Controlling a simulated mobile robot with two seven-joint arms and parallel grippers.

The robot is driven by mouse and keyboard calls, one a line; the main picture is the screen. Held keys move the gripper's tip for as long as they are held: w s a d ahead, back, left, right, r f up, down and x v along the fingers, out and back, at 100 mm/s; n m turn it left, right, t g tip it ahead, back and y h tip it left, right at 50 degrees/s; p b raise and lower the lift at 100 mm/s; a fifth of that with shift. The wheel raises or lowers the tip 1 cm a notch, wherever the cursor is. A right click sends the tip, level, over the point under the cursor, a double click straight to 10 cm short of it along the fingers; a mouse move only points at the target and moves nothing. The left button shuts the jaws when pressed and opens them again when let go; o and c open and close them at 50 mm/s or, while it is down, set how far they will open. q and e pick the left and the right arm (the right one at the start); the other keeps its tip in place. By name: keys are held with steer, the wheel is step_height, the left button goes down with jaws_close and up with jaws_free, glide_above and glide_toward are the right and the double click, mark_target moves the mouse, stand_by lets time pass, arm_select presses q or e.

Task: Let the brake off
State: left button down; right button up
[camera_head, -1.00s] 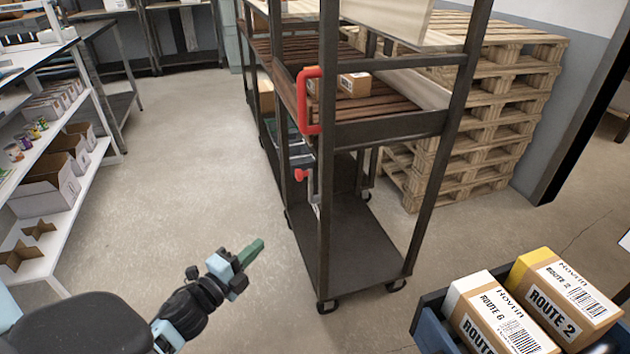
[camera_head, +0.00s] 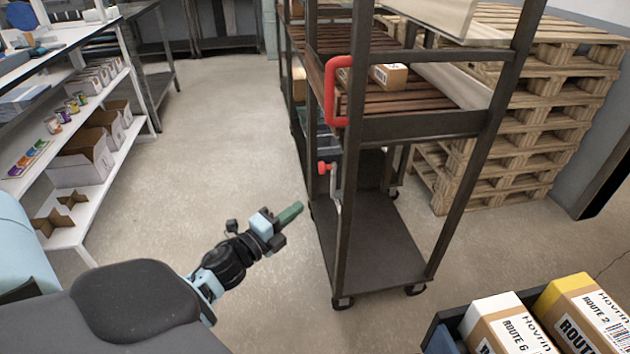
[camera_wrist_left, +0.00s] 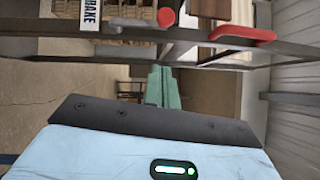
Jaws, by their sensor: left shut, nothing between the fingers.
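The brake lever (camera_head: 336,191) is a grey bent rod with a red knob (camera_head: 324,168) on the near left post of a dark metal cart (camera_head: 375,246). In the left wrist view the red knob (camera_wrist_left: 166,17) shows at the top, beside a white label reading "BRAKE" (camera_wrist_left: 91,15). A red handle (camera_head: 331,92) is fixed higher on the same post; it also shows in the wrist view (camera_wrist_left: 243,33). My left gripper (camera_head: 291,212), with green fingers, is shut and empty, below and left of the knob, apart from it. My right gripper is not in view.
Stacked wooden pallets (camera_head: 540,110) stand behind the cart to the right. A dark bin (camera_head: 446,330) with labelled boxes is at the lower right. White shelves (camera_head: 88,180) stand at the left. The floor between shelves and cart is clear.

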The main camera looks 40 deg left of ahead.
arm_select(q)
glide_toward(331, 169)
steer(key=d, duration=0.3)
steer(key=shift+w+a+r, duration=0.1)
steer(key=shift+w+a, duration=0.6)
steer(key=shift+w, duration=0.35)
steer(key=shift+w+a, duration=0.7)
steer(key=shift+w, duration=0.3)
